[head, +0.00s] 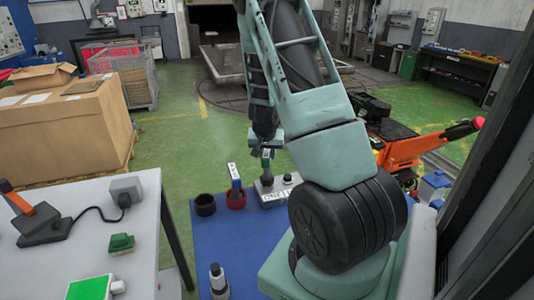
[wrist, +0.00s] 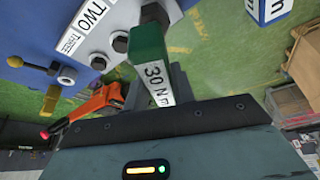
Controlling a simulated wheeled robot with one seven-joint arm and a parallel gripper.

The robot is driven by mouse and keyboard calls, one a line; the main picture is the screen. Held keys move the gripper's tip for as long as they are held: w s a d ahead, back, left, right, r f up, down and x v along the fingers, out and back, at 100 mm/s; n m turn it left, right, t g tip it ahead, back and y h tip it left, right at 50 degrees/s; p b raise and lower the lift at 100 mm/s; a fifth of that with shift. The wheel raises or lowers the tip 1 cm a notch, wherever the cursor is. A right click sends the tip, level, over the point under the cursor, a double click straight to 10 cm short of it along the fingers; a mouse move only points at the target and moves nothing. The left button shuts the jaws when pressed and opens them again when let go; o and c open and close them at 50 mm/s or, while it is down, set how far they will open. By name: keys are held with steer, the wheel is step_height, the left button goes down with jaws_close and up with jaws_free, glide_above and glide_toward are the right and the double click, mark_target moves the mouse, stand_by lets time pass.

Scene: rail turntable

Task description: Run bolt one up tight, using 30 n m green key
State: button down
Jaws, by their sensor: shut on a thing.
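The 30 N m green key (wrist: 148,48) has a green end and a white label reading 30 N m in the wrist view. My gripper (wrist: 156,90) is shut on it. In the head view, my gripper (head: 267,146) holds the key (head: 267,157) over the left part of the light bolt plate (head: 272,196). The plate (wrist: 92,32) shows labels TWO and THREE in the wrist view. Dark bolt heads (wrist: 121,42) stand near the key's green end. The label for bolt one is not readable. I cannot tell whether the key's lower end touches a bolt.
A blue-labelled key (head: 234,175) stands in a red holder (head: 236,199) left of the plate, beside an empty-looking black holder (head: 205,205). All are on the blue top (head: 215,240). A grey-and-black item (head: 218,282) stands at the front. A pale table (head: 150,200) is at left.

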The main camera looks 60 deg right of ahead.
steer(key=shift+r+m+g+p, duration=0.1)
steer(key=shift+m+g+p, duration=0.6)
steer(key=shift+m+p, duration=1.65)
stand_by(0.6)
steer(key=shift+m+g+p, duration=0.7)
steer(key=shift+m+p, duration=0.45)
steer(key=shift+p, duration=2.65)
steer(key=shift+n+b, duration=0.5)
steer(key=shift+b, duration=0.5)
steer(key=shift+r, duration=0.1)
